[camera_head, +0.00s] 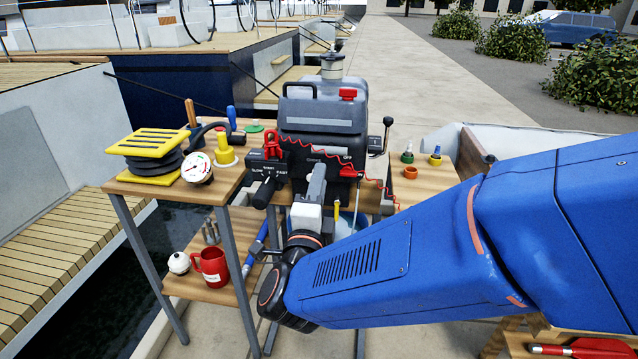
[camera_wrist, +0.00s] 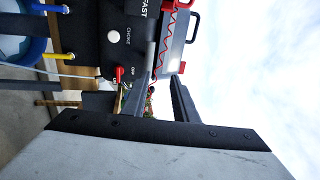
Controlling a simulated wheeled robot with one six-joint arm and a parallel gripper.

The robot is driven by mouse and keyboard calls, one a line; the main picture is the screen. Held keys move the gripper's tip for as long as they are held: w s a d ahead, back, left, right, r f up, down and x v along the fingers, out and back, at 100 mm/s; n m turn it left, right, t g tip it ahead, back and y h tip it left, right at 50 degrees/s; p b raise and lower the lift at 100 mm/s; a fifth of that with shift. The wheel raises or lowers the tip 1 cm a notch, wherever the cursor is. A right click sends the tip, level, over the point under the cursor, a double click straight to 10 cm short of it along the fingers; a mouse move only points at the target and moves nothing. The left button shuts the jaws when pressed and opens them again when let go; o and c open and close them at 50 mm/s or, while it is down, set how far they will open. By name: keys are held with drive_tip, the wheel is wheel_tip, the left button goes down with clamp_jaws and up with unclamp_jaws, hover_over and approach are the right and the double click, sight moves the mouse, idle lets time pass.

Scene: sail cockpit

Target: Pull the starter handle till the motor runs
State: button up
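The outboard motor (camera_head: 322,115) stands upright on the bench in the head view, with a dark cowl and a front control panel marked for speed, choke and off. My gripper (camera_head: 318,175) is in front of this panel, pointing at the motor. In the wrist view the turned panel (camera_wrist: 112,38) shows a white choke knob and a red switch (camera_wrist: 118,73). My gripper (camera_wrist: 160,88) has a gap between its fingers there, and I see nothing held in it. I cannot make out the starter handle; my gripper may hide it.
A red coiled cord (camera_head: 365,178) hangs across the motor's front. A wooden stand at left holds a yellow-ended reel (camera_head: 150,143), a gauge (camera_head: 197,168) and, on its lower shelf, a red mug (camera_head: 210,266). A small shelf at right holds several small fittings (camera_head: 410,172).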

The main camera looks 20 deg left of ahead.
drive_tip(key=v, duration=1.7)
drive_tip(key=shift+s, duration=0.2)
drive_tip(key=shift+f, duration=0.1)
